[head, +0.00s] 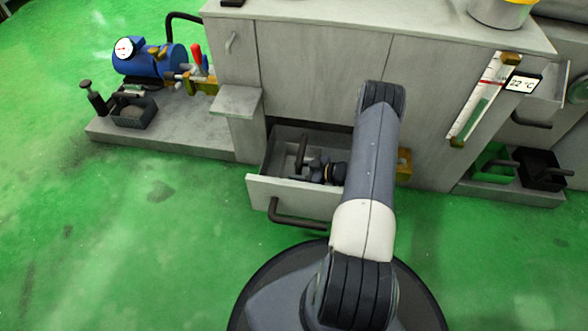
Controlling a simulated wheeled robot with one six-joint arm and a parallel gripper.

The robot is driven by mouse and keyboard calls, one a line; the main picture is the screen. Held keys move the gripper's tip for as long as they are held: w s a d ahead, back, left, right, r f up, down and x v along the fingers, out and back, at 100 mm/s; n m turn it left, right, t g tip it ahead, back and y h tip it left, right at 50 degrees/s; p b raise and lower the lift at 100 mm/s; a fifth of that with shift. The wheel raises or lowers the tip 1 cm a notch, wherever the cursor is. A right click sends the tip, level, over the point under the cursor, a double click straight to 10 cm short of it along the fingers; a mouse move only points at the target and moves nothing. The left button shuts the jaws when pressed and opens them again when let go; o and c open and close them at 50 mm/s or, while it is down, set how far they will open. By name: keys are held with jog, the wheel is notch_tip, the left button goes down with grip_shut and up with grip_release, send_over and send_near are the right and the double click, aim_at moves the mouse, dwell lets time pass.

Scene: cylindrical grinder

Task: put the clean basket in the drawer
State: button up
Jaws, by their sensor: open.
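The drawer (264,190) under the grey cabinet is pulled open, with a dark handle on its front. My gripper (310,172) is low inside the drawer opening, with its jaws open. A dark upright bar (302,150) stands in the drawer just beyond the jaws. It looks like a basket handle, but I cannot make out a basket body under it. My arm hides the right part of the drawer. I cannot tell which basket is the clean one.
A dark grey bin (134,115) and a blue pump (150,62) stand on the left plinth. A green container (488,160) and a black container (541,168) sit at the right foot of the cabinet. The green floor at left is clear.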

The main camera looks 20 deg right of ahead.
jog(key=p+v, duration=0.1)
jog(key=v, duration=0.4)
jog(key=shift+s+d+r, duration=0.1)
jog(key=shift+s+d, duration=0.1)
jog(key=shift+s, duration=0.05)
dwell(0.8)
